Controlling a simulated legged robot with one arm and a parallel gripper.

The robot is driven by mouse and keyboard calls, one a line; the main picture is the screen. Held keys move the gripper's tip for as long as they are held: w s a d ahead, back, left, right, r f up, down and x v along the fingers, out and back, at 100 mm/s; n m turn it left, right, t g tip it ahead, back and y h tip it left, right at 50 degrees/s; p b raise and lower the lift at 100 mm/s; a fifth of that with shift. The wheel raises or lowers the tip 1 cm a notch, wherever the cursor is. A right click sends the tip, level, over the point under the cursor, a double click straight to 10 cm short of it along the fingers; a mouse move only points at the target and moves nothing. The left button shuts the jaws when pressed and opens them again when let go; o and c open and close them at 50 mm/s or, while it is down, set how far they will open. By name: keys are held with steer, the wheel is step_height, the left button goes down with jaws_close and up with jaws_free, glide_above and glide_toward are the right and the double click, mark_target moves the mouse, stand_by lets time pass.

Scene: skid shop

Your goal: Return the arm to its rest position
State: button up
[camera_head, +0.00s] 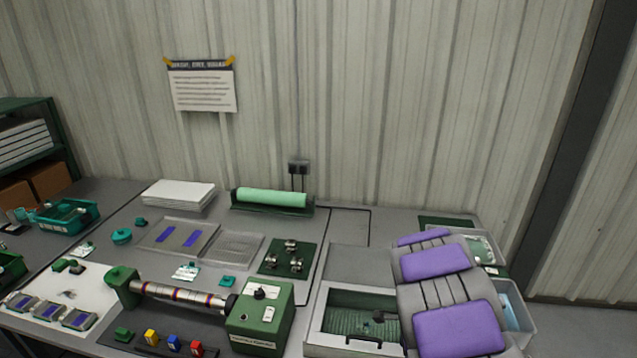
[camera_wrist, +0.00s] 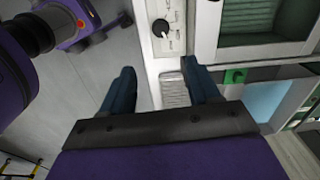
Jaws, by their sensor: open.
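My arm shows in the head view as grey and purple links (camera_head: 455,325) at the right, in front of the bench's right end. My gripper's fingers are not visible there. In the wrist view my gripper (camera_wrist: 158,68) has two dark blue fingers spread wide apart, with nothing between them. Past the fingers are the grey floor (camera_wrist: 85,75) and the pale edge of a unit with a black knob (camera_wrist: 161,28). Part of the bench's right end is hidden behind the arm.
The bench carries a green machine (camera_head: 258,318) with a striped roller, an open box lined with green ribbed material (camera_head: 350,300), a green roll (camera_head: 271,197) and a paper stack (camera_head: 178,194). A clear bin (camera_head: 522,312) stands right of my arm. A corrugated wall (camera_head: 400,110) rises behind.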

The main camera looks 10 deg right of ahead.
steer(key=s+a+r+n+b, duration=0.3)
steer(key=s+a+r+n, duration=0.55)
steer(key=s+r, duration=0.35)
steer(key=s+a+r+n+g+b, duration=0.1)
steer(key=s+a+r+n, duration=0.1)
steer(key=s+n, duration=0.4)
steer(key=s+a+r+n+g+b, duration=0.1)
steer(key=s+a+r+n, duration=0.2)
steer(key=s, duration=1.1)
steer(key=n, duration=0.3)
steer(key=shift+a+r, duration=0.3)
steer(key=shift+a, duration=0.1)
